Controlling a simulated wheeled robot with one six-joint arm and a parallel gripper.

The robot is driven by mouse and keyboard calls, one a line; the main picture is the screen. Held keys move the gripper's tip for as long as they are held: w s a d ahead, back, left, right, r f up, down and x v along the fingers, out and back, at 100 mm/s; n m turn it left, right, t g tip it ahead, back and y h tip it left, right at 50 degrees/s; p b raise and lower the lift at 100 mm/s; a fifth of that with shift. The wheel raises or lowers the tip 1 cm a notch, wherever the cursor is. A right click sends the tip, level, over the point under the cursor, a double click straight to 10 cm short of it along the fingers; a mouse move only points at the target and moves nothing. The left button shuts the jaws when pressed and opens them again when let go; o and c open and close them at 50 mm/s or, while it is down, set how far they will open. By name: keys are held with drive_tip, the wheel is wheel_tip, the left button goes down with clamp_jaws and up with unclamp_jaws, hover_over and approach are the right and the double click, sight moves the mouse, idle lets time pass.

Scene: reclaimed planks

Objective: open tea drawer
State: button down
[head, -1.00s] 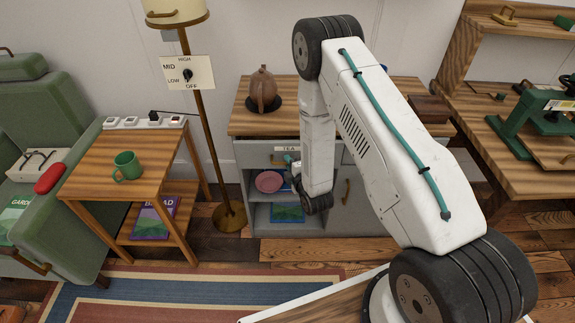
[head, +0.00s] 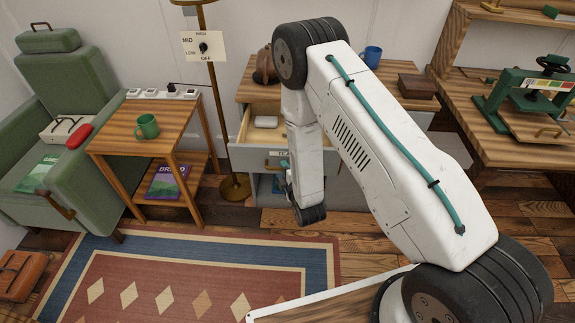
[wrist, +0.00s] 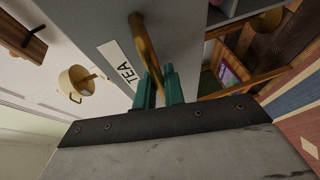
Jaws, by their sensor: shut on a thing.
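The tea drawer (head: 254,156) is pulled out of the grey cabinet, and its inside shows with a pale item (head: 265,121) in it. Its grey front with the TEA label (wrist: 129,72) fills the middle of the wrist view. The brass handle (wrist: 144,45) runs between the green fingers of my gripper (wrist: 158,85), which is shut on it. In the head view my arm hides most of the drawer's right side and nearly all of the gripper.
A side table (head: 118,131) with a green mug (head: 147,126) stands left of the cabinet, by a lamp pole (head: 222,118). A patterned rug (head: 180,275) covers the floor in front. A blue mug (head: 372,56) and a brown box (head: 417,86) are on the cabinet top.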

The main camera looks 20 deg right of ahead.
drive_tip(key=shift+s+a+f, duration=0.1)
drive_tip(key=shift+s+a, duration=0.05)
drive_tip(key=shift+s, duration=0.65)
drive_tip(key=c, duration=1.8)
unclamp_jaws()
drive_tip(key=shift+a, duration=0.15)
drive_tip(key=shift+o, duration=0.2)
drive_tip(key=s+r, duration=0.1)
drive_tip(key=s, duration=0.6)
drive_tip(key=shift+s+d+r, duration=0.25)
drive_tip(key=shift+s+d, duration=0.05)
